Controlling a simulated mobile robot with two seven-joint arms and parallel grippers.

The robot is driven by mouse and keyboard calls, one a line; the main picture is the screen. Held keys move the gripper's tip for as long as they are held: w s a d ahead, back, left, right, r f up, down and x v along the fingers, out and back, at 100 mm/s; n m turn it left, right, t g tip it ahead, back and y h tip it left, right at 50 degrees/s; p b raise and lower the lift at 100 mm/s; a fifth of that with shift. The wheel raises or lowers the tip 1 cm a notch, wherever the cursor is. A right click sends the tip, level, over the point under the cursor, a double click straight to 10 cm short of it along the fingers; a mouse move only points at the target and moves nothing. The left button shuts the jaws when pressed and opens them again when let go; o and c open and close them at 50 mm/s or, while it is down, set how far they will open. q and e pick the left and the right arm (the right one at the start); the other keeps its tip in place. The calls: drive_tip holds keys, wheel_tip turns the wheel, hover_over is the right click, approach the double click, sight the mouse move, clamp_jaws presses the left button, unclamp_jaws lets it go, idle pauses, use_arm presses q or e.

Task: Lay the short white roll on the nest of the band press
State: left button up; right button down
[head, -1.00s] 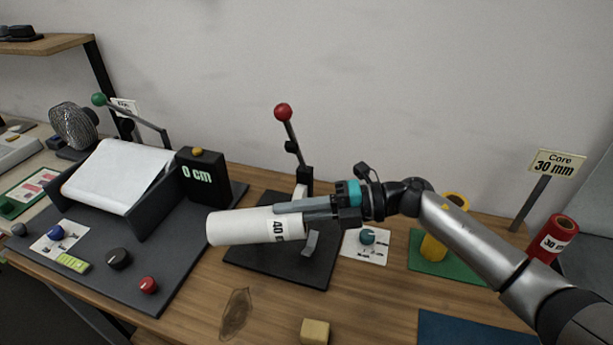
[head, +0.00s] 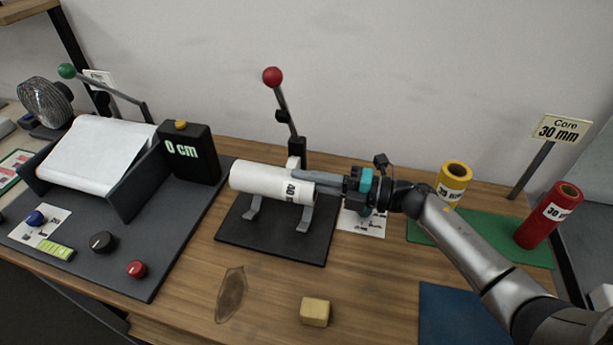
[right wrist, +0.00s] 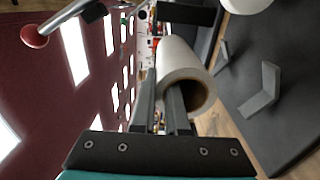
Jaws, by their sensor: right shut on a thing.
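The short white roll (head: 262,181) with a label at its right end is held level above the band press (head: 270,251). My right gripper (head: 318,181) is shut on the roll's right end. In the right wrist view the gripper (right wrist: 163,100) has one finger at the open core of the roll (right wrist: 180,62) and the other along its outside. The nest is two grey cradles, left (head: 252,208) and right (head: 305,219); a cradle in the right wrist view (right wrist: 262,92) stands apart from the roll. My left gripper is not in view.
The press's red-knobbed lever (head: 272,77) stands raised behind the roll. The "0 cm" box (head: 190,153) and a film sheet (head: 95,152) are left. A yellow roll (head: 453,182) and red roll (head: 548,216) stand right. A tan block (head: 315,311) lies in front.

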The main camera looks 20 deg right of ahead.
drive_tip(key=shift+f+b, duration=2.9)
drive_tip(key=shift+f, duration=0.6)
drive_tip(key=c, duration=0.9)
unclamp_jaws()
drive_tip(key=shift+o, duration=0.3)
drive_tip(key=shift+f, duration=0.1)
